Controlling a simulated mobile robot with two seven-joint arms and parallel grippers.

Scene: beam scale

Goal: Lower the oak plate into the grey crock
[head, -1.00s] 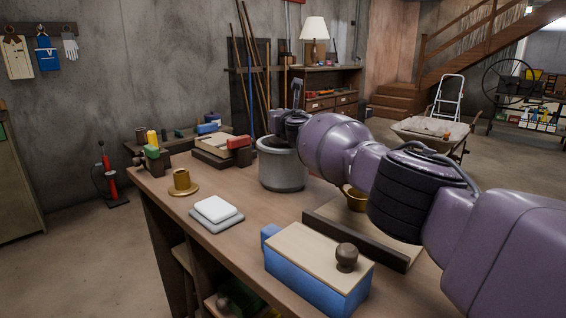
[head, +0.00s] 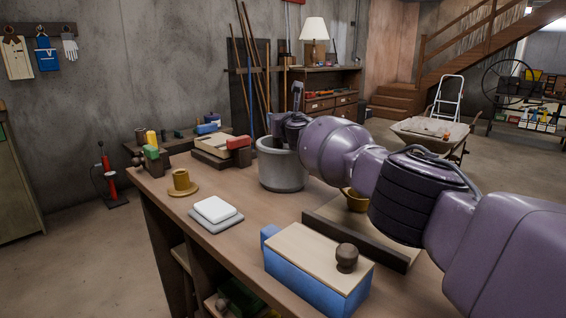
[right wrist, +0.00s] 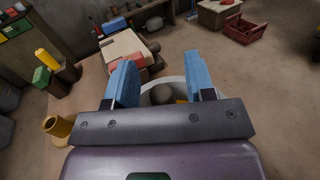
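The grey crock (head: 283,170) stands on the workbench. My right gripper (head: 288,132) is over its mouth, fingertips hidden in the head view. In the right wrist view the two blue fingers of this gripper (right wrist: 159,64) are spread apart, with nothing seen clamped between them. The crock's pale rim (right wrist: 160,86) shows behind them. A rounded grey-brown thing (right wrist: 171,98) and a small yellow-orange patch show inside the rim, mostly hidden by the gripper. I cannot tell whether they belong to the oak plate, which I cannot identify for sure. My left gripper is out of view.
A blue box (head: 312,284) with a pale wooden top and dark knob stands at the front. Nearby are a brass cup (head: 181,182), white block (head: 215,209) and dark-edged board (head: 357,242). A red-and-wood item (head: 222,149) sits behind. The bench's left front is partly clear.

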